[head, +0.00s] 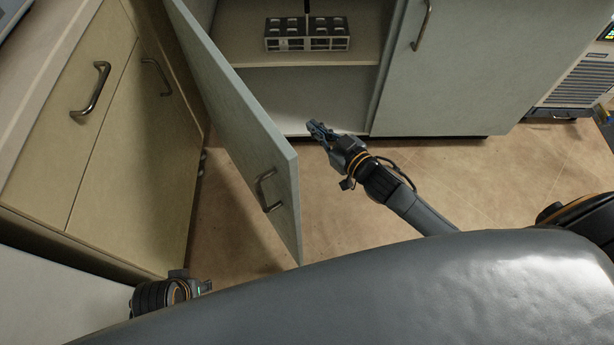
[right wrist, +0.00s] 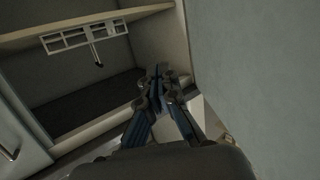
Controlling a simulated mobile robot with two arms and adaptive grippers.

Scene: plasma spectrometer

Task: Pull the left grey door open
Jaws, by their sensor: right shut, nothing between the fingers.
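The left grey door (head: 240,125) stands wide open in the head view, swung out toward me and to the left. Its bar handle (head: 267,190) is on the outer face near the free edge, and nothing holds it. My right gripper (head: 318,130) is shut and empty in front of the cabinet opening, to the right of the door and apart from the handle. Its fingers (right wrist: 160,78) also show in the right wrist view, with a grey panel (right wrist: 245,80) that looks like the open door at the right. My left gripper (head: 203,287) is mostly hidden at the lower left.
A metal rack (head: 307,35) stands on the shelf (head: 240,50) inside the cabinet. The right grey door (head: 470,65) is closed. Beige cabinet fronts (head: 125,140) with handles line the left side. Tiled floor (head: 350,215) is clear around my right arm.

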